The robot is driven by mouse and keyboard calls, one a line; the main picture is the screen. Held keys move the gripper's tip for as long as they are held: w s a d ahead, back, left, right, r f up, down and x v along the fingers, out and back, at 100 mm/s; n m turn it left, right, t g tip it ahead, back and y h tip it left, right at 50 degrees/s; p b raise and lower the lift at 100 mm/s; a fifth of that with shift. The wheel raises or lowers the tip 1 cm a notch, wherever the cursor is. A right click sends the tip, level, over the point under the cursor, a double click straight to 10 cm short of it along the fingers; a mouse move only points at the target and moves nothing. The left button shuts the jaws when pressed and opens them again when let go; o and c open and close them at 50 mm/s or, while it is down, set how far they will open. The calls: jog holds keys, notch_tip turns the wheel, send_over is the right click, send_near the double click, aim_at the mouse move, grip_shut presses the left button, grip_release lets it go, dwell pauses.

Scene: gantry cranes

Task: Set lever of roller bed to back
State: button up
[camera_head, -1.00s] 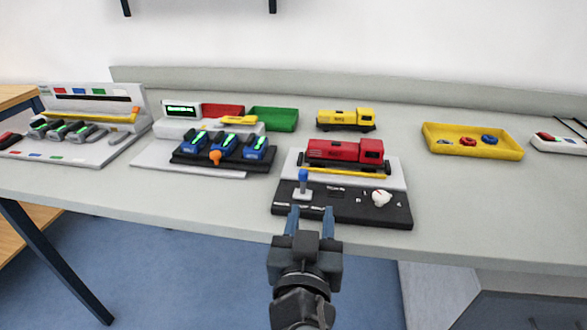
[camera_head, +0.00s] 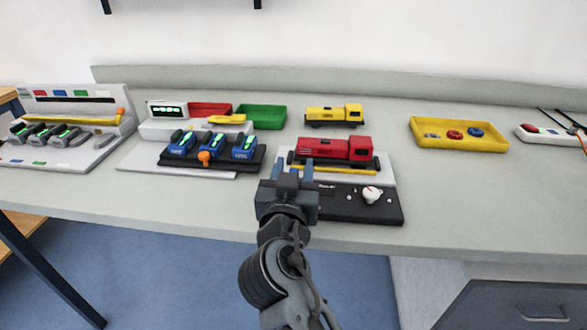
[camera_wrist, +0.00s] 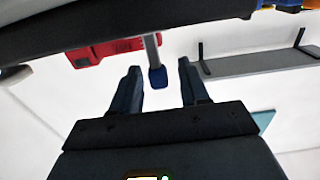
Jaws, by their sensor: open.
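The roller bed's black control panel (camera_head: 340,208) lies at the table's front edge, with a red locomotive (camera_head: 335,148) on the pale bed behind it. The panel carries a white knob (camera_head: 371,195) at its right. My gripper (camera_head: 293,168) is over the panel's left part and hides the lever in the head view. In the wrist view the lever's blue handle (camera_wrist: 158,78) on a grey stem shows between the two spread fingers of my gripper (camera_wrist: 158,68). A gap is visible on both sides of the handle. The lever's exact tilt is hard to tell.
A station with blue units and an orange knob (camera_head: 204,156) stands close on the left. A yellow locomotive (camera_head: 334,116) stands behind the red one. A yellow tray (camera_head: 440,145) is at the right. The tabletop between panel and tray is clear.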

grip_shut()
dwell(0.3)
jog(key=shift+a, duration=0.1)
jog(key=shift+a+f+n+b, duration=0.15)
jog(key=shift+a+n+b, duration=0.25)
jog(key=shift+n+b, duration=0.4)
jog(key=shift+a+f+n+b, duration=0.15)
jog(key=shift+a+n, duration=0.25)
jog(key=shift+n, duration=0.5)
jog(key=shift+a+n+b, duration=0.15)
jog(key=shift+a+n, duration=0.2)
jog(key=shift+n, duration=0.55)
grip_release()
